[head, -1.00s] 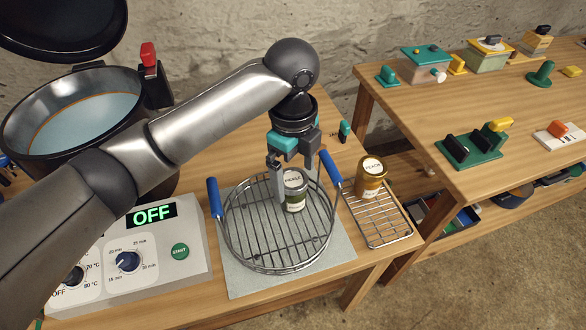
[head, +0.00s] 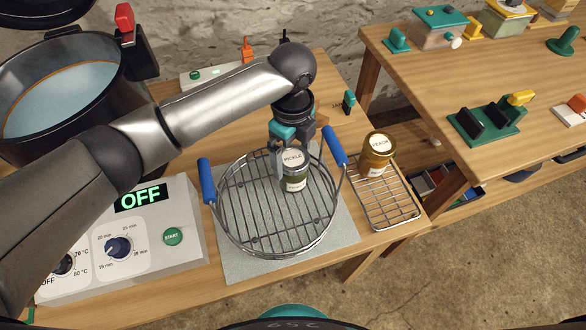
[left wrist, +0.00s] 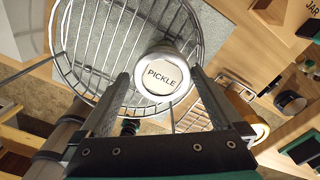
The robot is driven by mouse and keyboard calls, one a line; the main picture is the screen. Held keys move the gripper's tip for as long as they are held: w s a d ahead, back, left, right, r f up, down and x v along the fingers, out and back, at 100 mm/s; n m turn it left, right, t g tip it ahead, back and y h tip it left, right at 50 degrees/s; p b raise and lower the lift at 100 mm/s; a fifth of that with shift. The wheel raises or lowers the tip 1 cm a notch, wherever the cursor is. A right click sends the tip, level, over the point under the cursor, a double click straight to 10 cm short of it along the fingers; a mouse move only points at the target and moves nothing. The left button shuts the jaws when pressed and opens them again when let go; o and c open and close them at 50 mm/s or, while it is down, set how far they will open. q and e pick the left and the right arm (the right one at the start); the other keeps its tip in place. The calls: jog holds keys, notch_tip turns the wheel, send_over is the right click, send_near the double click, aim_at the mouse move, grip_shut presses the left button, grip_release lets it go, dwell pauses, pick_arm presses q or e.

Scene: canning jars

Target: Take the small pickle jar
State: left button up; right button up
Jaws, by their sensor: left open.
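The small pickle jar (head: 295,176), with a silver lid marked PICKLE and a dark green body, stands upright in the round wire rack (head: 232,226). In the left wrist view its lid (left wrist: 163,76) shows between my fingertips. My left gripper (head: 288,153) is open, reaching down at the jar, with one finger on each side of the lid. A finger shows just left of the jar in the head view; the other is mostly hidden. I cannot tell whether the fingers touch it. My right gripper is not in view.
A peach jar (head: 376,155) stands on a small wire rack (head: 391,206) to the right. Blue handles (head: 334,146) rise from the round rack. A control box (head: 150,232) reading OFF and a large pot (head: 62,95) stand left. A second table (head: 420,85) is at right.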

pick_arm(q)
jog(key=shift+f, duration=0.45)
notch_tip(320, 180, down, 4)
jog(key=shift+w+d+f+b, duration=0.1)
jog(key=shift+f+b, duration=0.1)
jog(key=shift+b, duration=0.4)
jog(key=shift+r, duration=0.1)
grip_shut()
